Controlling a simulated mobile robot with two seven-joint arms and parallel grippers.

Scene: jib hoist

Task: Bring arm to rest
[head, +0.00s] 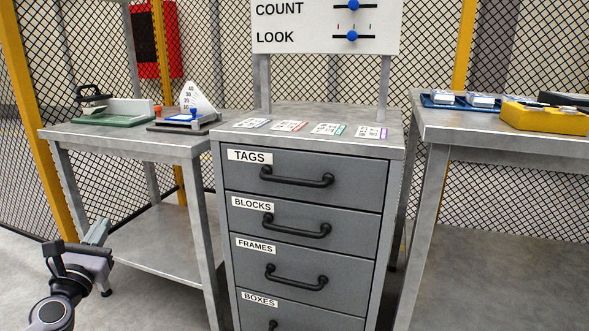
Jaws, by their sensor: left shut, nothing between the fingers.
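My left gripper (98,232) is at the lower left, in front of the left table and below its top. Its fingers are shut with nothing between them, and it appears apart from the table. My left arm comes in from the bottom left corner, and only its end part shows. My right gripper and right arm are out of view.
A grey drawer cabinet (305,219) stands in the middle, its labelled drawers shut and several cards on top. The left table (130,139) bears a green-based device (113,119) and a dial scale (194,103).

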